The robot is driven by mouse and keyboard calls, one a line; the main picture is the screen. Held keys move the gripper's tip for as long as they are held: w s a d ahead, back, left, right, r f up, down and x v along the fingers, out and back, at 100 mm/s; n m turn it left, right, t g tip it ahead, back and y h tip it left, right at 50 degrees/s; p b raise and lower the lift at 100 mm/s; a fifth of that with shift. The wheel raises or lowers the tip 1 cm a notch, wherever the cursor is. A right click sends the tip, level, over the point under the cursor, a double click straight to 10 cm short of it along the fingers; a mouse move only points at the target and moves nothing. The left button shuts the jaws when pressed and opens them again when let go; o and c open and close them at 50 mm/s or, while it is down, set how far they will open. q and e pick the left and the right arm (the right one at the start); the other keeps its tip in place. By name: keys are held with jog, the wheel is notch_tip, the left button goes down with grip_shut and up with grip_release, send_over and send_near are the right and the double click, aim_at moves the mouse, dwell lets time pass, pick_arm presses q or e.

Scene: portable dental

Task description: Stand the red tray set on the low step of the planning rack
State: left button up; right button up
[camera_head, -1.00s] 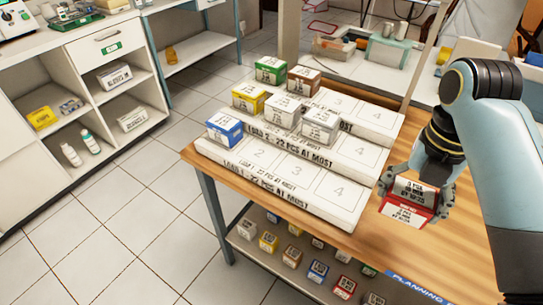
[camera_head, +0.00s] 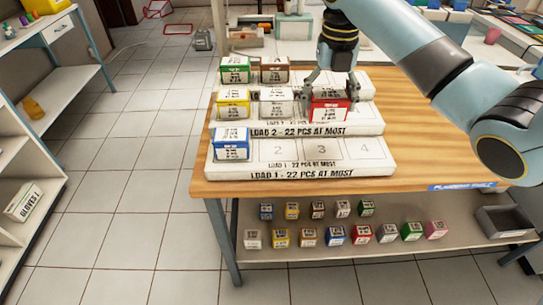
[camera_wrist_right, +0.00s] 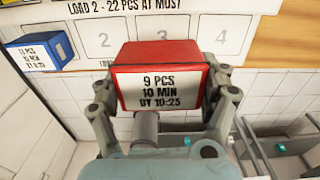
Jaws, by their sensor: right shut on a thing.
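The red tray set (camera_head: 329,106) is a red box with a white label; the right wrist view (camera_wrist_right: 160,75) reads 9 PCS, 10 MIN. My right gripper (camera_head: 332,92) is shut on its sides and holds it upright, in the air. In the head view it overlaps the middle step at the third place. The planning rack (camera_head: 300,172) has three steps. Its low step (camera_head: 352,150) bears a blue box (camera_head: 231,144) on the left; places 2, 3 and 4 show bare. The wrist view shows places 2 and 4 on either side of the red set. My left gripper is not in view.
The middle step holds a yellow box (camera_head: 233,103) and a white box (camera_head: 275,103). The top step holds a green box (camera_head: 235,70) and a brown box (camera_head: 274,69). A grey box seen earlier is largely hidden. Bare wooden table (camera_head: 430,150) lies right. Several small boxes stand on the shelf below.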

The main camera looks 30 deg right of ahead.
jog(key=shift+w+d+r, duration=0.3)
jog(key=shift+d+r, duration=0.05)
jog(key=shift+w+d+r, duration=0.1)
jog(key=shift+d+r, duration=0.1)
jog(key=shift+d, duration=0.1)
send_over(278, 151)
notch_tip(278, 151, down, 7)
jog(key=shift+d+r+p, duration=0.15)
jog(key=shift+r+p, duration=0.05)
jog(key=shift+p, duration=0.15)
jog(key=shift+f, duration=0.2)
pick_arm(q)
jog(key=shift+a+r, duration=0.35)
pick_arm(e)
jog(key=shift+f, duration=1.9)
jog(key=o, duration=1.1)
jog(key=shift+f, duration=0.15)
jog(key=shift+o, duration=0.2)
